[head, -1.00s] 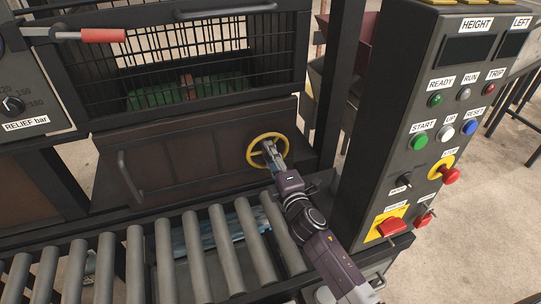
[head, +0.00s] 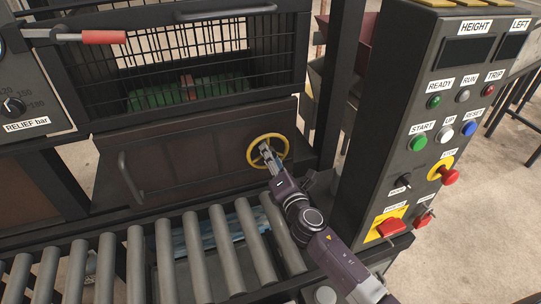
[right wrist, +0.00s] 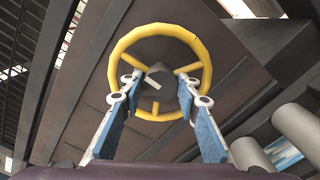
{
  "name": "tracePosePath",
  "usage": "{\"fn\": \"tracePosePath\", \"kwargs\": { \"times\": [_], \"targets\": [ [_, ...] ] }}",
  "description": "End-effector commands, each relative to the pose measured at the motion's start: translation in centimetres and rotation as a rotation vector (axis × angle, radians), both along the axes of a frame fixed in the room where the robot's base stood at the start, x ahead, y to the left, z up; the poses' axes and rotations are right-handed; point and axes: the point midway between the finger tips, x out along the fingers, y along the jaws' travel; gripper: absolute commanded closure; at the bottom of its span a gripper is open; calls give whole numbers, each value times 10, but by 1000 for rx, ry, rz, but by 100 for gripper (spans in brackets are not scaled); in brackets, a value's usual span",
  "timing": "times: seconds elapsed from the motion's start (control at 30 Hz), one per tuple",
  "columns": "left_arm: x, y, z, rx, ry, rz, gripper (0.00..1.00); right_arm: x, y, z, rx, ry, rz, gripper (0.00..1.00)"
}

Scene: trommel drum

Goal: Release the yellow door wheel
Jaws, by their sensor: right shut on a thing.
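The yellow door wheel (head: 250,149) is mounted on the right part of the dark brown door panel (head: 195,160), below the wire mesh. In the right wrist view the wheel (right wrist: 115,58) shows as a yellow ring with spokes and a dark hub (right wrist: 160,72). My right gripper (head: 266,150) reaches the wheel from the lower right. In the right wrist view its two blue-padded fingers (right wrist: 165,84) stand on either side of the hub, inside the ring, and are shut on the wheel's middle. The fingertips partly hide the spokes. My left gripper is out of view.
A roller conveyor (head: 163,262) runs in front of the door. A control panel (head: 400,150) with buttons and red switches stands close on the right of my right arm. A red-handled lever (head: 103,37) sticks out at the upper left.

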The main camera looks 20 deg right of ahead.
Motion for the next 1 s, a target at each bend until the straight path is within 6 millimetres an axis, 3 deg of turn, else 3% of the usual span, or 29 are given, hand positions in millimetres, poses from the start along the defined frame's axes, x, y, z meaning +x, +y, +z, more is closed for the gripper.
{"fn": "tracePosePath", "kwargs": {
  "times": [0.4,0.43,0.57,0.87,1.0],
  "targets": [
    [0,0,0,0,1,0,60,-1,1,-2,-11,3,1,94],
    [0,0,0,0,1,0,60,-1,1,-2,-11,3,1,68],
    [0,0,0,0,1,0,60,-1,0,-2,-10,2,1,54],
    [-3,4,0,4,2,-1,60,-1,0,-1,-8,1,0,53],
    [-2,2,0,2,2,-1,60,-11,0,-1,-9,1,0,53]
  ]
}}
